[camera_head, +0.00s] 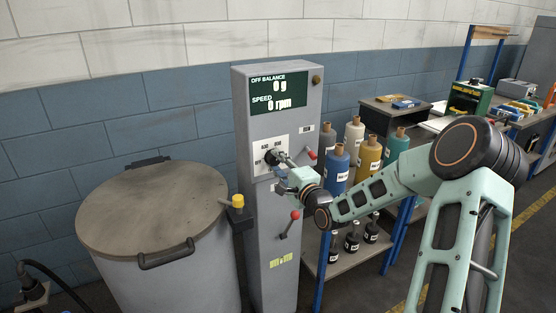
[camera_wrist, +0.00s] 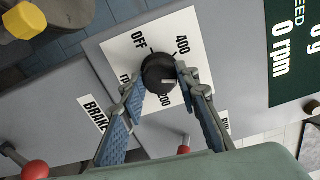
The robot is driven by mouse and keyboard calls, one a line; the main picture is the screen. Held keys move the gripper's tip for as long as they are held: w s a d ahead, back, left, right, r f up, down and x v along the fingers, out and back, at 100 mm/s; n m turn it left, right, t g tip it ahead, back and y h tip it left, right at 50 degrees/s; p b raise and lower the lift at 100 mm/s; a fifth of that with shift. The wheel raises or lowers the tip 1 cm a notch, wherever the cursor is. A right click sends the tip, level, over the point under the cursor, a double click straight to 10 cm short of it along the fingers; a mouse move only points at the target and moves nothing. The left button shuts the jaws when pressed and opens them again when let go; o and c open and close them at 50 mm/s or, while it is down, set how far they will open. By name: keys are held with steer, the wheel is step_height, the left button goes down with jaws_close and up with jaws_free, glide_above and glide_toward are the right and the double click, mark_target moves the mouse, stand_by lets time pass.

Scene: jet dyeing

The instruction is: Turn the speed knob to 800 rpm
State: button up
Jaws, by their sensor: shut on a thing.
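The black speed knob (camera_wrist: 158,72) sits on a white dial plate (camera_wrist: 115,50) on the grey control column. The plate reads OFF, 400 and a label ending in 200; other markings are partly covered. My gripper (camera_wrist: 162,84) has its two fingers on opposite sides of the knob and is shut on it. A small pale mark shows on the knob, but I cannot tell which label it points to. In the head view the knob (camera_head: 271,157) is partly hidden by my gripper (camera_head: 281,161). The display (camera_head: 280,92) reads SPEED 0 rpm and OFF BALANCE 0 g.
A red-tipped lever (camera_head: 294,215) is below my gripper, and another red tip (camera_head: 312,155) is to its right. A yellow knob (camera_head: 238,201) is at the column's left, beside a large lidded drum (camera_head: 150,207). Dye bottles (camera_head: 338,165) stand on a shelf at the right.

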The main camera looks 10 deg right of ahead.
steer(key=shift+m+p, duration=0.3)
steer(key=shift+m, duration=0.6)
steer(key=o, duration=1.2)
steer(key=shift+c, duration=0.2)
steer(key=v, duration=1.2)
